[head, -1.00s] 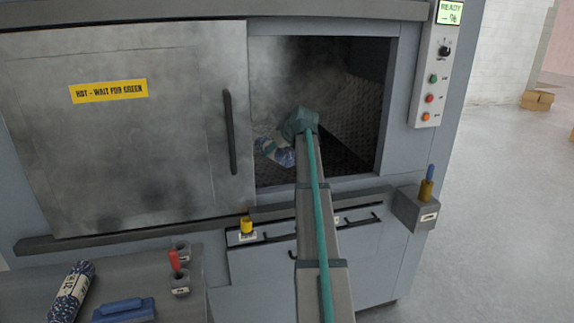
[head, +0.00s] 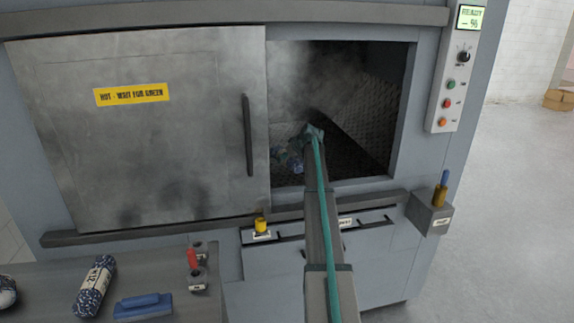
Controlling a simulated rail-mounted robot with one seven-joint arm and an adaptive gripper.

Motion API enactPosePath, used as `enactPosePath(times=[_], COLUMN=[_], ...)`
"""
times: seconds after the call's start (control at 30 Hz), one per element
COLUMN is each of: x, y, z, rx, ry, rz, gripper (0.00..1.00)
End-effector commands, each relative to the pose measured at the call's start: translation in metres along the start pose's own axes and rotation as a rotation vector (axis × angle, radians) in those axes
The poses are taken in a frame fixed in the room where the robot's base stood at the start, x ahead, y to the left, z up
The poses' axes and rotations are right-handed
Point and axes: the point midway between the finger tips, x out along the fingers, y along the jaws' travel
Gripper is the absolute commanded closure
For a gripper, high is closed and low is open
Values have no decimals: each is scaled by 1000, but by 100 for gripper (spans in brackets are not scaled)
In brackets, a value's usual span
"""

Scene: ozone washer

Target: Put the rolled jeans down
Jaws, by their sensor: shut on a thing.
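A blue and white mottled roll, the rolled jeans (head: 283,157), shows inside the washer chamber, near the left edge of the opening. My gripper (head: 301,146) is at the end of my long arm, reaching through the opening, and is shut on this roll. My teal wrist and arm hide part of the roll and most of the fingers. I cannot tell whether the roll touches the chamber floor (head: 350,160). A similar tied roll (head: 95,286) lies on the side table, and part of another roll (head: 6,292) shows at the left picture edge.
The sliding door (head: 150,140) stands left of the opening, marked with a yellow hot warning. Smoke or haze hangs in the chamber. A blue brush-like block (head: 143,307) and a red-handled holder (head: 194,260) are on the table. A small box (head: 428,213) juts out at right.

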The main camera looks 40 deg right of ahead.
Motion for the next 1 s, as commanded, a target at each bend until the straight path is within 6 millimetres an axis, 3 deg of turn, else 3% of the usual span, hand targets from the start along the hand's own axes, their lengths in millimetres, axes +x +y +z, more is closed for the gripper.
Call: enactPosePath(times=[0.3,0.7,0.73,0.87,1.0], x=[28,32,32,31,31], y=[2,3,3,3,3], z=[21,25,25,25,25], rx=[1,1,1,1,1], ry=[1,1,0,0,0], rz=[0,0,0,0,0], gripper=[97,97,33,13,13])
